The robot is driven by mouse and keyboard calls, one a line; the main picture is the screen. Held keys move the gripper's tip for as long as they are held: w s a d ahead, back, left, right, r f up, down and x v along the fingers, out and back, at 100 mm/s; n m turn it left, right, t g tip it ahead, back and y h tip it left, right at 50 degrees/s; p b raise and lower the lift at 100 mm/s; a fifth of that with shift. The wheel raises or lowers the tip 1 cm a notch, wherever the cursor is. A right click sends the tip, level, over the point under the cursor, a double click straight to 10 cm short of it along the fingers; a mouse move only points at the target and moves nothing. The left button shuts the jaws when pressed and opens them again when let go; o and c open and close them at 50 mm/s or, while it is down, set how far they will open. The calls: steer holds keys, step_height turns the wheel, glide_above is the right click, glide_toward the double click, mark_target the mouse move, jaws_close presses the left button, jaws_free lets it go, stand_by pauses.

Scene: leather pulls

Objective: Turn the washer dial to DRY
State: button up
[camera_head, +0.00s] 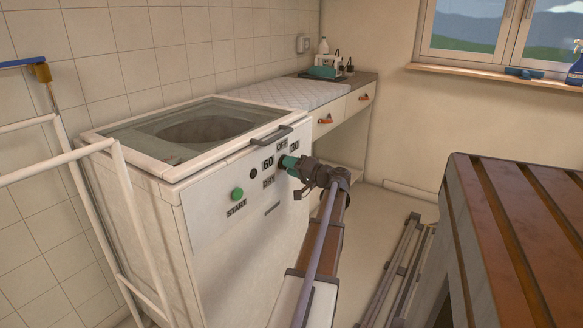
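The white washer (240,255) stands at the left with a glass-topped lid. On its front panel are the labels 60 (268,163), OFF (282,146), 30 (294,146) and DRY (269,182), set around the dial's place. My gripper (286,162) reaches the panel from the right, at the middle of these labels. A teal part shows at its tip; I cannot tell whether it belongs to the dial or to my gripper. The dial and its pointer are mostly hidden, so its setting and the grip cannot be read.
A green START button (237,194) and a small dark knob (253,173) are left of the dial. The lid handle (271,136) juts out above. A white rack (60,160) stands at left, a slatted brown table (520,240) at right. Floor between is partly clear.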

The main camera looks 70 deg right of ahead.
steer(key=shift+s, duration=0.1)
steer(key=v, duration=1)
steer(key=shift+s, duration=0.3)
steer(key=shift+a, duration=0.15)
